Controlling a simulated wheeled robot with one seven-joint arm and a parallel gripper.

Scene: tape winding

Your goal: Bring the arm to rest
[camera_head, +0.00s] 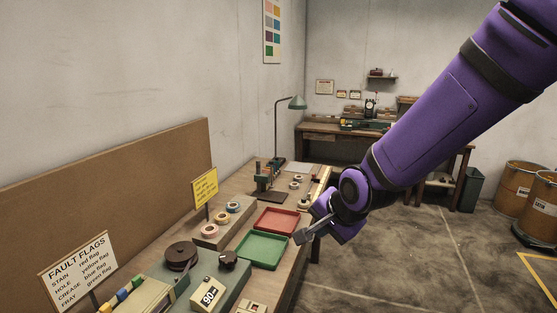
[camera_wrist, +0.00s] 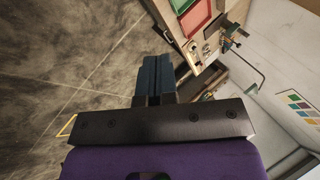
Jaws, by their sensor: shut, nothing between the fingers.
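My purple arm reaches in from the upper right in the head view. My gripper (camera_head: 304,237) hangs near the right edge of the workbench (camera_head: 290,272), close to the green tray. In the wrist view my gripper (camera_wrist: 155,62) has its two dark fingers together with nothing between them. Below it in that view lies the grey floor, with the bench at the upper right.
A red tray (camera_head: 277,222) and a green tray (camera_head: 262,250) lie on the bench. Tape rolls (camera_head: 221,218), a lamp (camera_head: 298,103) and a fault flags sign (camera_head: 77,264) stand along it. Barrels (camera_head: 519,187) stand far right. The floor (camera_head: 400,265) right of the bench is clear.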

